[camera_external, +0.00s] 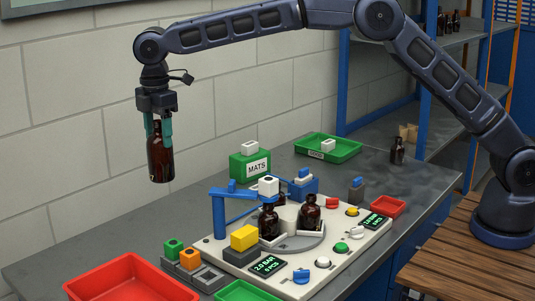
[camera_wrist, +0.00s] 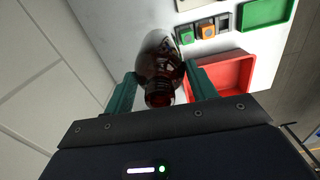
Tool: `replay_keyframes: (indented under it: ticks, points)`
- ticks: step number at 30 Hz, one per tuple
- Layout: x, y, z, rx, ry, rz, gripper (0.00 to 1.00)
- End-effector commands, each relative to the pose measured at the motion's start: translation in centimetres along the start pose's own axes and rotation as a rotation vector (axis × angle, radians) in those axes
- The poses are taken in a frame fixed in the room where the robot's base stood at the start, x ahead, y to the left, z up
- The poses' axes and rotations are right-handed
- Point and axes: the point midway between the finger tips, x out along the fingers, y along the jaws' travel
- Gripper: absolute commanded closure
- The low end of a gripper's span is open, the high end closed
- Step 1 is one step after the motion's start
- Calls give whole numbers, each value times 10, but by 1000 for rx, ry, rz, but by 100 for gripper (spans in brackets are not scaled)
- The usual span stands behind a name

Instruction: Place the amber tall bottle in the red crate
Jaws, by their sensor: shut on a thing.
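The amber tall bottle (camera_external: 160,155) is dark brown and hangs upright from my gripper (camera_external: 158,122), well above the bench. The teal fingers are shut on it near its neck. In the wrist view the bottle (camera_wrist: 160,62) sits between the two fingers of my gripper (camera_wrist: 162,88), neck toward the camera. The large red crate (camera_external: 85,281) stands at the bench's front left, below and slightly left of the bottle. It looks empty where visible, and its lower part is cut off by the picture edge. In the wrist view the red crate (camera_wrist: 250,72) shows right of the bottle.
Green trays (camera_external: 245,292) and a small red tray (camera_external: 388,207) are nearby. Another amber bottle (camera_external: 397,152) stands at the back. A block wall (camera_external: 60,140) is behind.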

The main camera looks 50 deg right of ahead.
Motion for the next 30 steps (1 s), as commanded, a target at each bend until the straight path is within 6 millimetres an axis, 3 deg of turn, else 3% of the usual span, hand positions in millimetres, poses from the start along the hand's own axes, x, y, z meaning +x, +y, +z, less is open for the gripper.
replay_keyframes:
  ticks: [1,6,15,21,26,30]
  points:
    - [0,-16,-19,-9,0,0,85]
    - [-1,-67,-74,-23,0,0,85]
    - [-3,-164,-157,-47,0,0,85]
    - [-4,-211,-189,-55,0,0,85]
    - [-3,-227,-199,-57,-1,0,85]
    - [14,-230,-201,-57,-3,-1,85]
